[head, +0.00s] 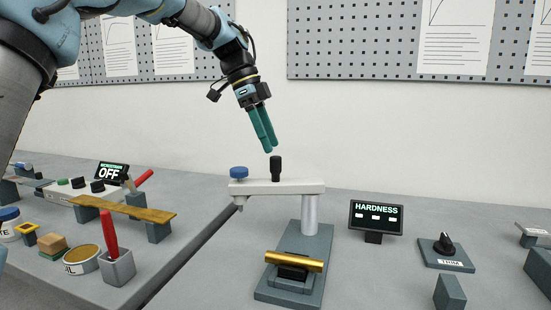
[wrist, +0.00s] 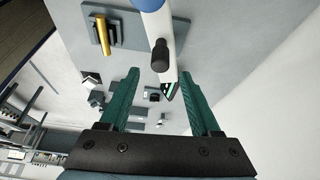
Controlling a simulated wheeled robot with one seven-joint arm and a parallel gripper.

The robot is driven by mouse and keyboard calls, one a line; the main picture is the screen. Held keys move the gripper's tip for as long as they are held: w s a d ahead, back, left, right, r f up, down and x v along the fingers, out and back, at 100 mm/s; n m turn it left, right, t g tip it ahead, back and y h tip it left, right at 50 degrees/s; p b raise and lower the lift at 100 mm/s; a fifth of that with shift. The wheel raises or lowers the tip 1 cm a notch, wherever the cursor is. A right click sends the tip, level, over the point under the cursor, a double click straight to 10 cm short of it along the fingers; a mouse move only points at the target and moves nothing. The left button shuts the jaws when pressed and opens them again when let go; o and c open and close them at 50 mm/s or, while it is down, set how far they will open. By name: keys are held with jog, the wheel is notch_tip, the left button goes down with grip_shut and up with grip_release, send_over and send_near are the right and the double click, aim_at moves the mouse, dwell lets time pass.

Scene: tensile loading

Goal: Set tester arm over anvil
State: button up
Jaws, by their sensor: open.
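The tester arm (head: 262,187) is a pale bar on a silver post (head: 310,214), reaching left, with a blue knob (head: 239,173) and a downward tip at its free end. A black upright handle (head: 275,168) stands on the bar. The dark anvil (head: 292,273) sits on the grey base in front, with a brass cylinder (head: 295,261) lying across it. The arm's free end is left of the anvil, not above it. My gripper (head: 268,149) is open and empty just above the handle. In the wrist view the handle (wrist: 160,55) shows between and beyond the teal fingers (wrist: 165,80).
A HARDNESS display (head: 376,217) and a TRIM dial (head: 446,252) stand right of the tester. A gap (head: 190,257) separates the left bench, which holds cans, a wooden strip (head: 120,208) and a red-handled tool (head: 109,235). The wall behind has pegboards.

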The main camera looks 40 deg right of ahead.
aim_at(276, 156)
jog(key=shift+x, duration=2.5)
grip_shut()
